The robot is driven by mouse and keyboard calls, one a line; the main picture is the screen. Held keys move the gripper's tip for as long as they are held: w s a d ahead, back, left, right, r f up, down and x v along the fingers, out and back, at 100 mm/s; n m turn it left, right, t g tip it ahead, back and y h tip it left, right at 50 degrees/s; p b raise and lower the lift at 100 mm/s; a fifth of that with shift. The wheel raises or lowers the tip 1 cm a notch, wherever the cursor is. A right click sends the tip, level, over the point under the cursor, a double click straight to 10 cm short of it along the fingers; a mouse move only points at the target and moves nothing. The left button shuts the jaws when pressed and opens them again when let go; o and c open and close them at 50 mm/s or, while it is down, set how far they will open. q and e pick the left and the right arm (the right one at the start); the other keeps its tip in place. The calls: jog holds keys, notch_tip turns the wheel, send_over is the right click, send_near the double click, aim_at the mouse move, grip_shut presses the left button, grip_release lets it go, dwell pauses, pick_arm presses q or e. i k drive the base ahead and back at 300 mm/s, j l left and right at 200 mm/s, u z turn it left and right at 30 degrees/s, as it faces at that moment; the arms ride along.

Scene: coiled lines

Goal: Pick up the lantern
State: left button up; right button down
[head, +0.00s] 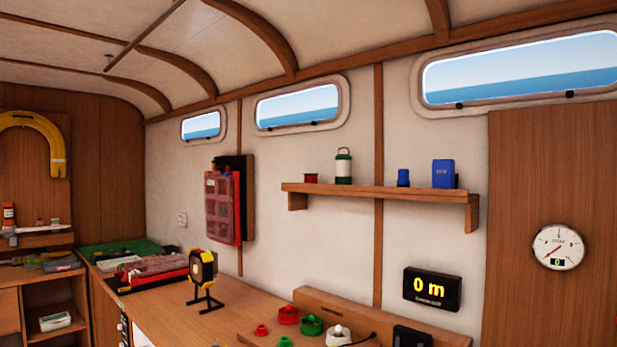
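A small lantern (344,167) with a dark green top, a pale middle and a dark base stands upright on the wooden wall shelf (380,195). A thin handle shows above its top. It stands left of the shelf's middle, with a gap on both sides. Neither of my grippers shows in the head view.
On the shelf are a small red spool (311,177), a small blue item (403,178) and a blue box (445,174). Below, a yellow-black work light (204,272) stands on the counter (165,308). A black "0 m" display (432,289) hangs under the shelf.

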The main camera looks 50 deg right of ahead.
aim_at(343, 176)
jog(key=i, duration=1.7)
jog(key=i+j+z, duration=0.1)
jog(key=i+z, duration=0.4)
jog(key=i+j+z, duration=0.25)
jog(key=i+z, duration=0.25)
jog(key=z, duration=2)
